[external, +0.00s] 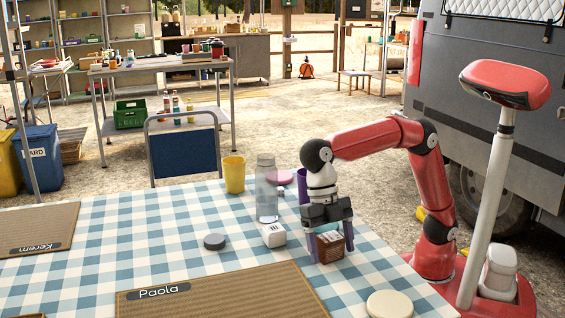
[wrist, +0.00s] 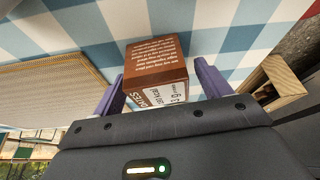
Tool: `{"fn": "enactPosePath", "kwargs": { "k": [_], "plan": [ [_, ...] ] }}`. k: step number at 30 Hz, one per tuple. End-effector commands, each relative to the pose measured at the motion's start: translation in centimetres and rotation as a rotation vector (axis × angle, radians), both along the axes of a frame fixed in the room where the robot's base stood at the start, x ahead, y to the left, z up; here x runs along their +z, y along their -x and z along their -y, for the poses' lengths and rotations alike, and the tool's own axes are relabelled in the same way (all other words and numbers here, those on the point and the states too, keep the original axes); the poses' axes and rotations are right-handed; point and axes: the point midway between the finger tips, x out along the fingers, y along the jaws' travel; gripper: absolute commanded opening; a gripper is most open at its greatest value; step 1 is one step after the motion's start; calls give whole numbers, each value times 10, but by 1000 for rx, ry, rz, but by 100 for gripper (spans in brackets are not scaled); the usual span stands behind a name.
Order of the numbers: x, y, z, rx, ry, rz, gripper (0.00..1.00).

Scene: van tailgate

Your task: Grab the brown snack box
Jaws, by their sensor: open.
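The brown snack box (external: 330,247) stands on the blue and white checked tablecloth, below my gripper. It also shows in the wrist view (wrist: 157,62), with a brown printed face and a white label side. My gripper (external: 329,246) points down with its purple fingers on either side of the box. In the wrist view the fingers (wrist: 158,88) stand open, one left and one right of the box, with a small gap visible on the right. Whether the left finger touches the box I cannot tell. The box's lower part is partly hidden by my gripper body in the wrist view.
A purple cup (external: 303,186) stands behind my gripper. A placemat (external: 225,293) and a cream disc (external: 390,304) lie in front.

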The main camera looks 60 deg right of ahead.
Motion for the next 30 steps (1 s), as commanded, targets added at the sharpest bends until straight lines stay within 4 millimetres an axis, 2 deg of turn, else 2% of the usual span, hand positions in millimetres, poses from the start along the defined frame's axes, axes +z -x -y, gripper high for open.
{"fn": "enactPosePath", "kwargs": {
  "k": [5,6,17,25,30],
  "plan": [
    [0,0,0,0,-1,1,76],
    [0,0,0,0,-1,1,74],
    [0,0,0,0,0,0,27],
    [4,0,0,0,-1,1,26],
    [29,-1,0,-1,-3,3,26]
  ]
}}
